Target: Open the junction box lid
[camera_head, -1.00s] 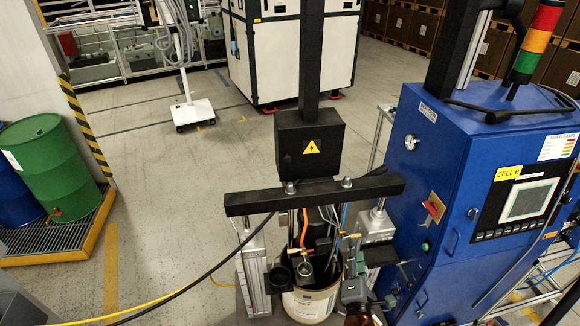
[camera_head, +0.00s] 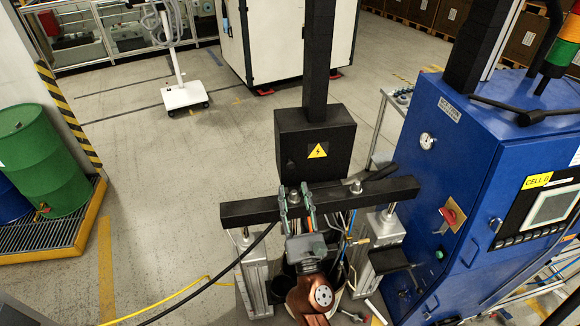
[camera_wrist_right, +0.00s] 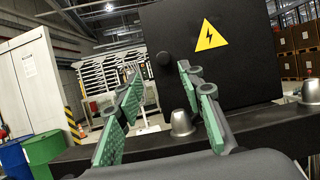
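The junction box (camera_head: 296,150) is a black box with a yellow lightning triangle on its front, mounted on a dark post above a black crossbar. Its lid looks closed. In the right wrist view the box (camera_wrist_right: 262,75) fills the upper right, with a round dark knob (camera_wrist_right: 166,58) near the lid's left edge. My right gripper (camera_head: 296,190) is open and empty, its green-padded fingers apart, at the crossbar just below the box's lower left. In the wrist view its fingertips (camera_wrist_right: 160,75) stand either side of and below the knob, apart from it. My left gripper is not in view.
The crossbar (camera_head: 340,196) with metal bolts runs below the box. A blue control cabinet (camera_head: 450,170) stands close on the right. A black hose (camera_head: 215,268) trails to the left. Open floor lies left, with a green drum (camera_head: 45,160) beyond.

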